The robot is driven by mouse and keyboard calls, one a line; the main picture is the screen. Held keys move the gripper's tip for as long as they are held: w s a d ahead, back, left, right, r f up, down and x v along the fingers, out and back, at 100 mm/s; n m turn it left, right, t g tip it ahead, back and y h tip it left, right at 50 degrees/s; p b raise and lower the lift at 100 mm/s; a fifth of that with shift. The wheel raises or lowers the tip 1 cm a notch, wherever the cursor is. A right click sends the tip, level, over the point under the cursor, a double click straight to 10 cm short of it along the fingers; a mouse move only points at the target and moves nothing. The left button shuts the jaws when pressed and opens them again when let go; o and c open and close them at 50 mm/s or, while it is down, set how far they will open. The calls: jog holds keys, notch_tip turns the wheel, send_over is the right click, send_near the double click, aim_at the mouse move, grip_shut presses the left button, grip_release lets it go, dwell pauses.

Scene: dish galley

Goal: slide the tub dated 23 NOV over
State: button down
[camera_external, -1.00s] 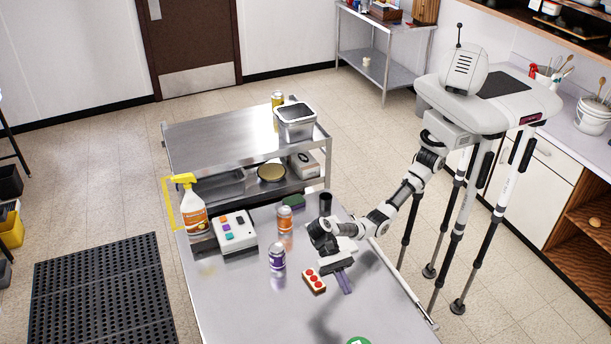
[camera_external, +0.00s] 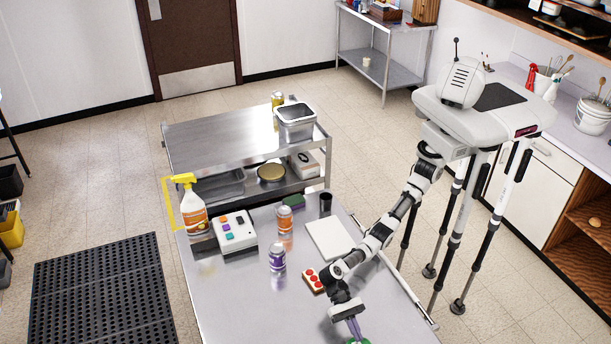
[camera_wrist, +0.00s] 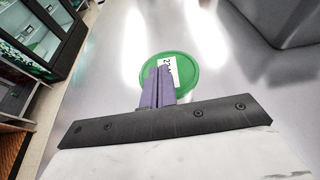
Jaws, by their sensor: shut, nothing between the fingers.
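The tub shows as a round green lid (camera_wrist: 186,72) with a white label (camera_wrist: 168,68) in the wrist view. The label seems to start with "23"; my fingers hide the rest. In the external view only a green sliver of the tub (camera_external: 359,341) shows at the bottom edge. My gripper (camera_external: 355,334) has its purple fingers closed together and empty, pointing down at the tub. In the wrist view the fingertips (camera_wrist: 160,70) overlap the lid; I cannot tell whether they touch it.
On the steel table are a red-dotted block (camera_external: 314,280), a purple can (camera_external: 277,258), an orange can (camera_external: 285,219), a white board (camera_external: 329,239), a dark cup (camera_external: 325,202), a button box (camera_external: 235,232) and a spray bottle (camera_external: 191,209). The table's left front is clear.

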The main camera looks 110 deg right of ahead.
jog(key=shift+b+x, duration=0.5)
jog(key=shift+x, duration=0.35)
jog(key=shift+a+f+b, duration=0.1)
jog(key=shift+f+b, duration=0.2)
jog(key=shift+b, duration=0.5)
jog(key=shift+r+p, duration=0.1)
jog(key=shift+p, duration=0.45)
jog(key=shift+f, duration=0.35)
